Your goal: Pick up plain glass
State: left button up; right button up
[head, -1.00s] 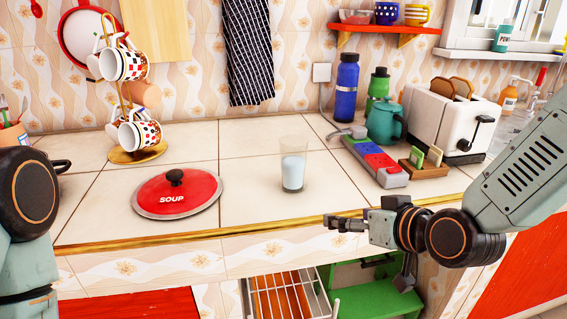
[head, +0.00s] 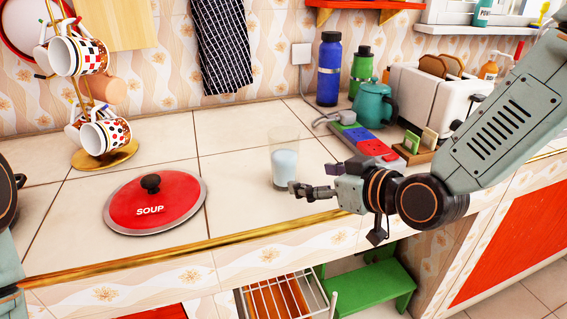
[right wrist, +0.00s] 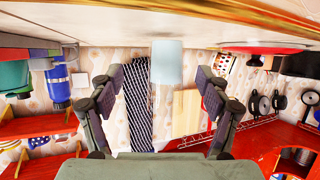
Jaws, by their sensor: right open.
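The plain glass (head: 284,160) stands upright on the tiled counter, clear with a whitish content or lower part. My right gripper (head: 299,190) is just in front of and to the right of its lower part, level with the counter's front edge. In the right wrist view, which is upside down, the glass (right wrist: 167,62) shows ahead between the two spread fingers of the open gripper (right wrist: 160,78). Nothing is held. Whether a finger touches the glass cannot be told. My left gripper is not in view; only part of my left arm shows at the left edge.
A red SOUP lid (head: 155,203) lies left of the glass. A mug stand (head: 104,158) is behind it. The counter behind the glass is clear.

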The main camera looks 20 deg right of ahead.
aim_at(292, 174)
jog(key=shift+w+a+f, duration=0.2)
jog(key=shift+w+a, duration=0.25)
jog(key=shift+a, duration=0.2)
jog(key=shift+w+a+f, duration=0.1)
jog(key=shift+w+a, duration=0.05)
jog(key=shift+w, duration=0.1)
jog(key=shift+w+d+f+b, duration=0.15)
jog(key=shift+w+d+b, duration=0.1)
jog(key=shift+b, duration=0.1)
jog(key=shift+w+a, duration=0.15)
jog(key=shift+w, duration=0.05)
jog(key=shift+w+a+b, duration=0.2)
jog(key=shift+a+b, duration=0.1)
jog(key=x, duration=0.3)
jog(key=shift+w+a+b, duration=0.15)
jog(key=shift+a+b, duration=0.15)
jog(key=shift+b, duration=0.05)
jog(key=shift+w+f, duration=0.1)
jog(key=shift+w, duration=0.1)
jog(key=shift+d, duration=0.1)
